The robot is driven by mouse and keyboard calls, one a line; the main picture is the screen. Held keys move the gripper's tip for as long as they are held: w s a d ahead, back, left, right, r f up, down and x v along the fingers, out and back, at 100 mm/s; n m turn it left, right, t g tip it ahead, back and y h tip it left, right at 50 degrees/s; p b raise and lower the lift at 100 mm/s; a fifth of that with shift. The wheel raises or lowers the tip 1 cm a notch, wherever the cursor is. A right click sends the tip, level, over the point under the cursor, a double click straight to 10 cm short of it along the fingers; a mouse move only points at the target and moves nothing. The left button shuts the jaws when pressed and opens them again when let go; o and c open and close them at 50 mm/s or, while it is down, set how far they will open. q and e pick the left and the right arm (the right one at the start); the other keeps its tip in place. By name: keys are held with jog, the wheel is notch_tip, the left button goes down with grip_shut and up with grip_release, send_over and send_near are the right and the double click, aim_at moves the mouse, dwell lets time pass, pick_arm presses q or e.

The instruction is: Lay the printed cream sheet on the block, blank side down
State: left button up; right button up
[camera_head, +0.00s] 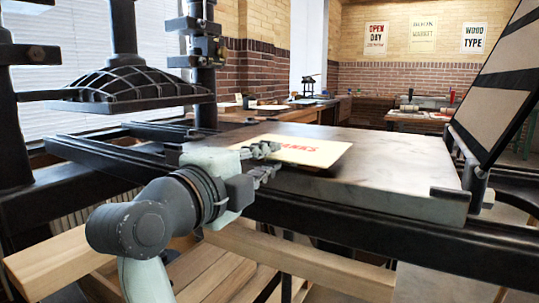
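The cream sheet (315,151) lies nearly flat over the grey slab of the press bed. Its printed side faces up, with red letters partly hidden by my gripper; "ANKS" can be read. No block is plainly visible.
The grey slab (410,169) has free room right of the sheet. The black press plate (130,88) hangs at upper left. A dark framed hinged panel (500,85) stands raised at the right. Wooden beams (300,262) run below the bed.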

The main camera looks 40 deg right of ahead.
pick_arm(q)
jog(key=shift+a+f, duration=0.15)
jog(key=shift+f, duration=0.15)
pick_arm(e)
jog(key=shift+d, duration=0.2)
jog(key=shift+c, duration=0.2)
grip_shut()
pick_arm(q)
notch_tip(320, 180, up, 4)
jog(key=p, duration=0.3)
jog(key=shift+f, duration=0.2)
pick_arm(e)
notch_tip(320, 180, up, 3)
jog(key=shift+w, duration=0.1)
pick_arm(q)
jog(key=shift+r+p, duration=1.4)
jog(key=shift+p, duration=0.25)
pick_arm(e)
jog(key=s+a+r, duration=0.2)
jog(key=a+r, duration=0.1)
jog(key=a, duration=0.3)
jog(key=shift+s+a, duration=0.25)
jog(key=shift+s, duration=0.15)
